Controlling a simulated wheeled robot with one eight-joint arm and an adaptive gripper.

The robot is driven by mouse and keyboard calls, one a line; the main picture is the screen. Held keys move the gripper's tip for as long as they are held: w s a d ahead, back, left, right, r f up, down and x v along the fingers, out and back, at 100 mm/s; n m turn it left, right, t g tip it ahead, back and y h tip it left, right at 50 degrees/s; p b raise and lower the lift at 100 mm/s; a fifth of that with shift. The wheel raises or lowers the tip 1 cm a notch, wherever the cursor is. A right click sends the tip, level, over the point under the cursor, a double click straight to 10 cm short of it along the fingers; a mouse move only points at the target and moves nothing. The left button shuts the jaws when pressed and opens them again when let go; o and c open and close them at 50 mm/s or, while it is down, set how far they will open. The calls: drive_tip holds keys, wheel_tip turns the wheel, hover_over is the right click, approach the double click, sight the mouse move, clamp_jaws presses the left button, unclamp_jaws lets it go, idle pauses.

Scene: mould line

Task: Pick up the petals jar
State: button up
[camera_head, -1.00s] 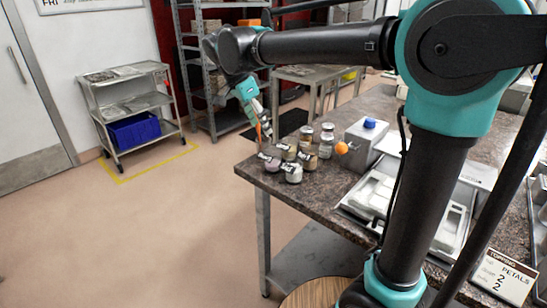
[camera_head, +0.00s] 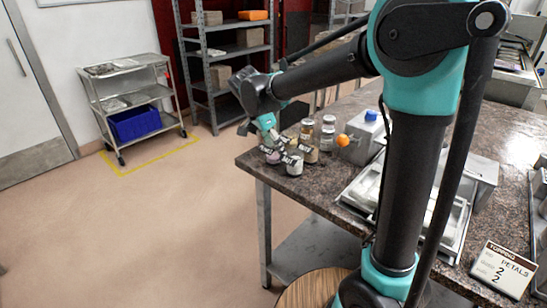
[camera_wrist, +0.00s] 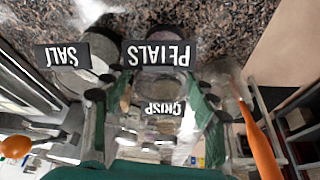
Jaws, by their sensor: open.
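The petals jar shows in the wrist view as a round, purplish jar (camera_wrist: 165,34) behind its black PETALS label (camera_wrist: 160,53), upside down there. In the head view a pinkish jar (camera_head: 273,158) at the table's front-left corner appears to be it. My gripper (camera_wrist: 150,88) is open, its fingers either side of the picture's middle, with the petals jar just beyond the tips. A CRISP label (camera_wrist: 165,108) shows between the fingers. In the head view my gripper (camera_head: 272,137) hangs low over the jar group and partly hides it. Whether the fingers touch any jar cannot be told.
The salt jar (camera_head: 294,166) stands right beside the petals jar. Several other jars (camera_head: 327,135) crowd behind. An orange stick-like thing (camera_wrist: 258,140) is close to my gripper.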

drive_tip(key=x, duration=0.3)
drive_tip(key=shift+w+f, duration=0.1)
drive_tip(key=shift+f, duration=0.05)
drive_tip(key=c, duration=1)
